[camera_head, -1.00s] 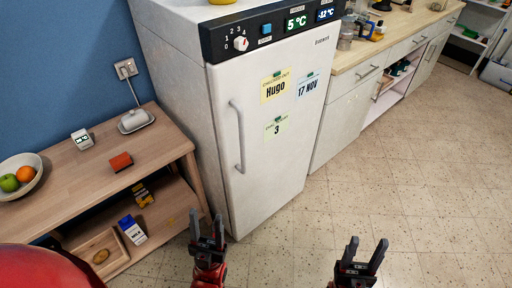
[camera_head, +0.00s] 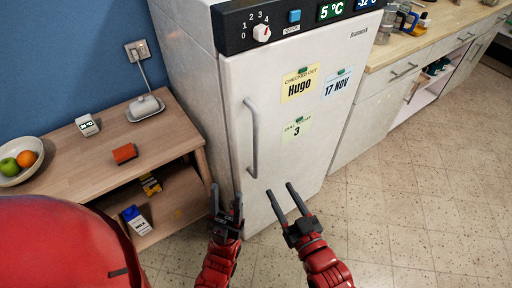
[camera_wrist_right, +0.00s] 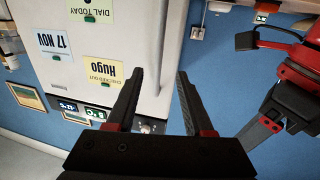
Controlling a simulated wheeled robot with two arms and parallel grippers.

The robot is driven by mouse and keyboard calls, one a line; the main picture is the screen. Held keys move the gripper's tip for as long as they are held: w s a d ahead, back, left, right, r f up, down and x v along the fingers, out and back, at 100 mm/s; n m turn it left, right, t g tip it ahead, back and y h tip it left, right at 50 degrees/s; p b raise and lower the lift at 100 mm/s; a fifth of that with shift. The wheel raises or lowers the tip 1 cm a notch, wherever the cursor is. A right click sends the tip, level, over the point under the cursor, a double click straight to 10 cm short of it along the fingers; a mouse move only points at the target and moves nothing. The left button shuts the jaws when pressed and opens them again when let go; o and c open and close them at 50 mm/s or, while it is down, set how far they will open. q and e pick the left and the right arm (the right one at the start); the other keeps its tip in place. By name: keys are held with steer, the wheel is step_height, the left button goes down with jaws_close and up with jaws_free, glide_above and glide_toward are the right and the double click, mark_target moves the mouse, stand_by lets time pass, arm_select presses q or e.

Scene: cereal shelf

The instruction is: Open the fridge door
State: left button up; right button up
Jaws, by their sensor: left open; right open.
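The white fridge (camera_head: 290,175) stands in the middle of the head view with its door shut. Its grey vertical handle (camera_head: 252,138) is on the left side of the door. My left gripper (camera_head: 226,198) is open and empty, below and left of the handle in the picture. My right gripper (camera_head: 288,200) is open and empty, below and right of the handle, apart from it. In the right wrist view the right gripper's fingers (camera_wrist_right: 158,95) are spread with nothing between them, and the fridge door (camera_wrist_right: 135,30) shows upside down behind them.
A wooden side table (camera_head: 75,165) with a fruit bowl (camera_head: 18,165), butter dish (camera_head: 145,107) and small boxes stands left of the fridge. A counter (camera_head: 440,40) runs to the right. The tiled floor (camera_head: 420,200) in front is clear.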

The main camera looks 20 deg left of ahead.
mark_target(257, 149)
steer(key=x, duration=1.7)
steer(key=shift+w+a, duration=0.1)
jaws_close()
stand_by(0.8)
